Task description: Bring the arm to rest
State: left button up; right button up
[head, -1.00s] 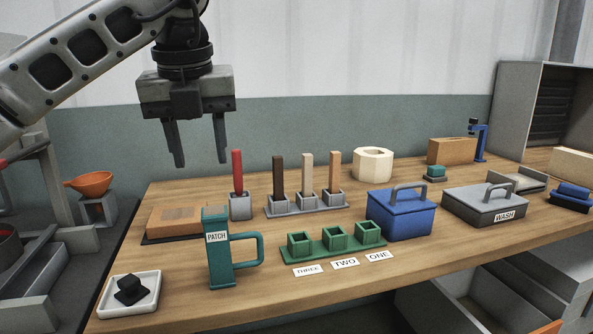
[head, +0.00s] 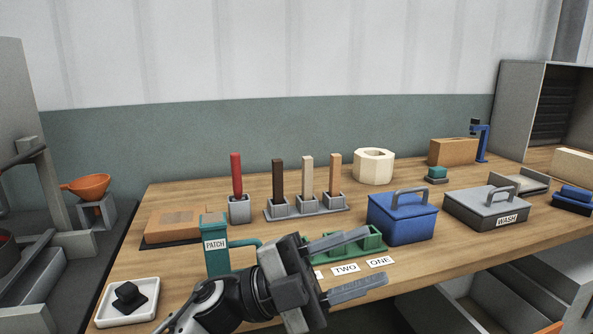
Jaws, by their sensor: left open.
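My left gripper (head: 352,262) is low at the front of the bench, its arm coming up from the bottom edge. Its two fingers point right and are spread apart with nothing between them. It hides part of the green three-cup holder (head: 372,243), the THREE label and the handle of the teal PATCH container (head: 216,258). The TWO label (head: 345,268) and ONE label (head: 380,262) show beyond the fingers. I cannot tell whether the gripper touches the holder. My right gripper is not in view.
A blue lidded box (head: 402,222) and a grey WASH box (head: 485,212) stand to the right. Behind are a red stick (head: 236,175) and several upright sticks in a grey rack (head: 307,210). A white tray (head: 105,312) with dark pieces lies front left. Open air is above the bench.

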pick_arm(q)
jog(key=w+a+f+n+t+y, duration=0.2)
jog(key=a+f+n+t+y, duration=0.45)
jog(key=n+t, duration=0.45)
jog(key=w+a+f+n+t+y, duration=0.1)
jog(key=a+f+n+t+y, duration=0.6)
jog(key=n, duration=0.6)
jog(key=s+a+f+n+g+y, duration=0.2)
jog(key=s+a+f+g, duration=0.1)
jog(key=s+f, duration=0.4)
jog(key=s+a+f+n+g+y+p, duration=0.1)
jog(key=s+a+f+n+g+y, duration=0.2)
jog(key=s+f, duration=0.4)
notch_tip(320, 180, down, 5)
jog(key=shift+a+f+n+y, duration=0.1)
jog(key=shift+a+n+y, duration=0.25)
jog(key=shift+a, duration=0.25)
